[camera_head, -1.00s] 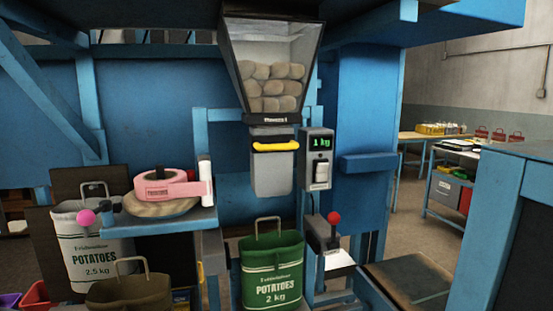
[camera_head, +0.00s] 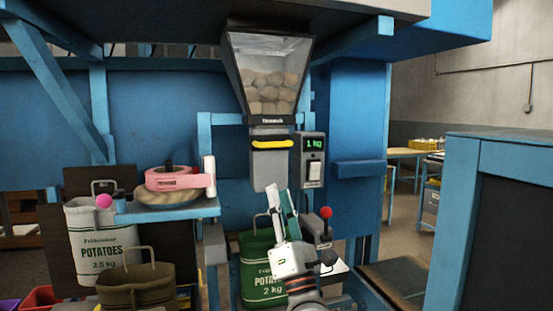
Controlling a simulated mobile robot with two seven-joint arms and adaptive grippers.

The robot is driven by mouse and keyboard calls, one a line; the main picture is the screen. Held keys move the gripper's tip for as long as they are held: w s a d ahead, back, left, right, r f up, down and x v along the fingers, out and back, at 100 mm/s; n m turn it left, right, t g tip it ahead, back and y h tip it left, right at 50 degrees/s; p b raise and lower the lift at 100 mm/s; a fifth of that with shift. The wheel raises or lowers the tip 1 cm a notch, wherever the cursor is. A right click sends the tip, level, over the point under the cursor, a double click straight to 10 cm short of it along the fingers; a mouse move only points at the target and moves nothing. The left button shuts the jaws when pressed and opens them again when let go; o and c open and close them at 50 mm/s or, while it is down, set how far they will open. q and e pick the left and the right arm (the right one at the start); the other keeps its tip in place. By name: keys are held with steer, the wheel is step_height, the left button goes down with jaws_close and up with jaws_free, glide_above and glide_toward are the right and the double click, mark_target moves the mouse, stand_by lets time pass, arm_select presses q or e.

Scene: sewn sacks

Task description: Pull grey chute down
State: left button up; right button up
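The grey chute (camera_head: 267,173) hangs below the glass-fronted potato hopper (camera_head: 268,85) in the head view. A yellow handle (camera_head: 270,143) runs across its upper front. The green potato sack (camera_head: 257,262) stands below the chute, partly hidden behind my gripper.
A display box (camera_head: 313,158) reading 1 kg is just right of the chute. A red-knobbed lever (camera_head: 326,213) stands below it. At left are a shelf with a pink tape roll (camera_head: 172,179), a white potato sack (camera_head: 98,240) and a brown sack (camera_head: 138,288).

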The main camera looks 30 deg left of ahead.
mark_target(277, 144)
arm_select(q)
steer(key=a+r+n+g+h+b, duration=0.1)
steer(key=a+r+n+g, duration=0.4)
steer(key=n, duration=0.6)
steer(key=a+r+n+g+h+b, duration=0.1)
steer(key=a+r+n+g, duration=0.2)
steer(key=n+g, duration=0.55)
steer(key=w+d+r+n+t+h+b, duration=0.2)
steer(key=w+d+r+n+t+h, duration=0.35)
steer(key=d+t+h, duration=0.2)
steer(key=shift+n+g, duration=0.3)
steer(key=shift+g, duration=0.2)
steer(key=x, duration=0.5)
steer(key=s+x, duration=0.1)
steer(key=x, duration=0.2)
steer(key=shift+s+a+f, duration=0.1)
steer(key=shift+a+f, duration=0.2)
steer(key=shift+f, duration=0.1)
arm_select(e)
steer(key=f, duration=0.3)
steer(key=s+f, duration=0.1)
steer(key=f, duration=0.1)
steer(key=shift+d, duration=0.25)
steer(key=shift+s, duration=0.1)
arm_select(q)
jaws_close()
arm_select(e)
steer(key=shift+s+f+g, duration=0.2)
steer(key=shift+s+g, duration=0.05)
steer(key=shift+g, duration=0.05)
